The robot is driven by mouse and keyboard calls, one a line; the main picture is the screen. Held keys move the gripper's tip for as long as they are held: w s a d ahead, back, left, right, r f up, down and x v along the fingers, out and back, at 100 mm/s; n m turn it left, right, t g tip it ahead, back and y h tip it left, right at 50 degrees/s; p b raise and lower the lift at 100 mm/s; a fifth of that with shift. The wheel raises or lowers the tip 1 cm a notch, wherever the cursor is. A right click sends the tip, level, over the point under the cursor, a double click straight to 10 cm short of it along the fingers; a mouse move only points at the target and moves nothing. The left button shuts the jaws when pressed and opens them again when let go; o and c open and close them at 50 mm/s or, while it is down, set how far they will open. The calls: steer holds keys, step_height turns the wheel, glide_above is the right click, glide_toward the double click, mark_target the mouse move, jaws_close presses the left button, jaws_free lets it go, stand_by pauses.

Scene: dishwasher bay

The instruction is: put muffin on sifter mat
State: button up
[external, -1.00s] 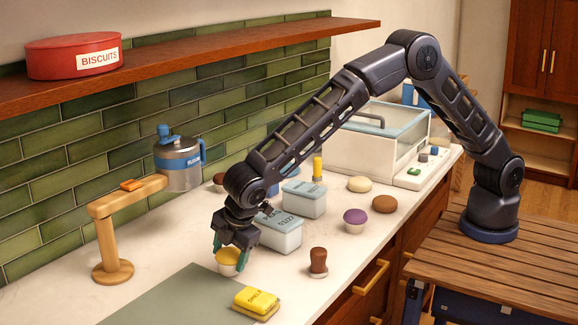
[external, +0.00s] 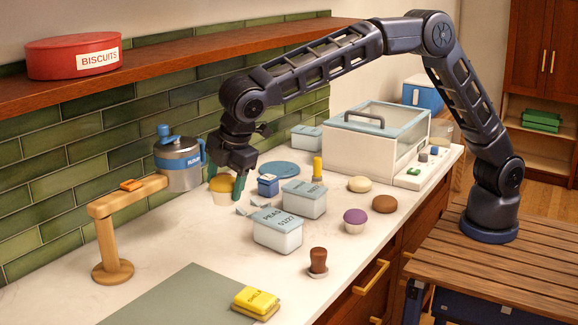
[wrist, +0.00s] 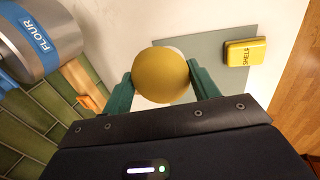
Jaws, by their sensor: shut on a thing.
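The muffin (external: 222,190), with a rounded yellow top and a paler cup, is held between the green fingers of my gripper (external: 225,180). It appears to be above the counter, to the right of the FLOUR can. In the wrist view the muffin (wrist: 163,75) sits between both fingertips (wrist: 162,84). A flat grey-green mat (external: 178,302) lies at the front of the counter, well away from the muffin. I cannot tell whether this is the sifter mat.
The FLOUR can (external: 180,165) is at the end of a wooden stand's arm (external: 130,193), close left of my gripper.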

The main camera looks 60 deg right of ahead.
steer(key=shift+a+r, duration=0.2)
steer(key=shift+r, duration=0.1)
steer(key=s+a+n+g+y, duration=0.1)
steer(key=s+a+n+y, duration=0.15)
steer(key=a+n, duration=0.55)
steer(key=s+a+n+g+y, duration=0.1)
steer(key=s+a+n, duration=0.3)
steer(key=a+n, duration=0.4)
steer(key=n, duration=0.1)
glide_above(193, 325)
steer(key=d, duration=0.2)
steer(key=f, duration=1.9)
steer(key=shift+s+a+f, duration=0.2)
steer(key=shift+s, duration=0.2)
steer(key=shift+f, duration=0.15)
steer(key=o, duration=1)
steer(key=v, duration=1.2)
